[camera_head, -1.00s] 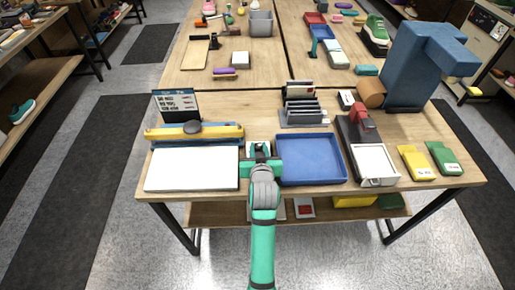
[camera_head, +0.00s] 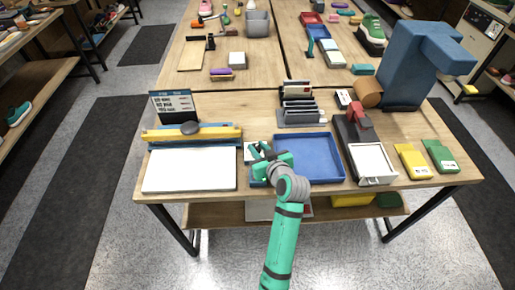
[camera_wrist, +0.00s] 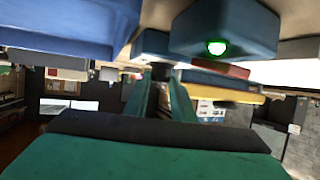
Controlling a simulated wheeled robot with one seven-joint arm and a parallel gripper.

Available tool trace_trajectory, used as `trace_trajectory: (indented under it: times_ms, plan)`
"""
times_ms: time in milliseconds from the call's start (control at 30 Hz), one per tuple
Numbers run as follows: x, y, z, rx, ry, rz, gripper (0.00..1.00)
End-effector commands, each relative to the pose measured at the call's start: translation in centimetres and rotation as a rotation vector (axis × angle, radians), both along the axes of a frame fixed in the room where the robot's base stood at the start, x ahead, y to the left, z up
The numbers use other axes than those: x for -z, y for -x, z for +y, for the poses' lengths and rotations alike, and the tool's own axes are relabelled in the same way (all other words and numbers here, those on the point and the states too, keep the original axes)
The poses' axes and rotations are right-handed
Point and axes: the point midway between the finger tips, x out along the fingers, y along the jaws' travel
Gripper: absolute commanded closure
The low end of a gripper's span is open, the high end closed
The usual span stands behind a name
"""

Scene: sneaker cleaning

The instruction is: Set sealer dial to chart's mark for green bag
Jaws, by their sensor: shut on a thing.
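The sealer (camera_head: 212,134) stands at the left of the table, with a yellow bar, a dark round knob on top and a white plate in front. In the wrist view its blue body (camera_wrist: 222,30) shows a lit green lamp. The chart (camera_head: 173,104) stands behind it; its small text is unreadable. The green bag (camera_head: 440,156) lies at the table's right end. My gripper (camera_head: 257,151) is at the sealer's right end, with its fingers (camera_wrist: 160,92) closed together on the sealer dial. The fingers hide the dial and its setting.
A blue tray (camera_head: 310,165) lies close to the right of my gripper. Beyond it are a grey-and-red device (camera_head: 362,145) with a white plate and a yellow bag (camera_head: 411,160). A card rack (camera_head: 300,112) stands behind the tray. A large blue machine (camera_head: 415,65) stands at the back right.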

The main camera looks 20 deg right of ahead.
Motion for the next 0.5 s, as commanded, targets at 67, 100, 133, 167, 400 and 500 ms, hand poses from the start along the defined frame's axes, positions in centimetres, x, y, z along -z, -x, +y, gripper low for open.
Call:
trace_trajectory:
  times_ms: [67,100,133,167,400,500]
  plan:
    - [-0.13,-0.07,0.06,-0.001,0.000,-0.003,0.99]
    - [-0.13,-0.06,0.02,-0.001,0.000,-0.003,0.99]
    - [-0.12,-0.06,0.01,-0.001,-0.001,-0.003,0.99]
    - [-0.12,-0.06,0.01,-0.001,-0.001,-0.003,0.99]
    - [-0.05,-0.05,0.13,-0.002,-0.001,-0.001,0.58]
    - [-0.03,-0.03,0.12,-0.001,0.000,-0.001,0.58]
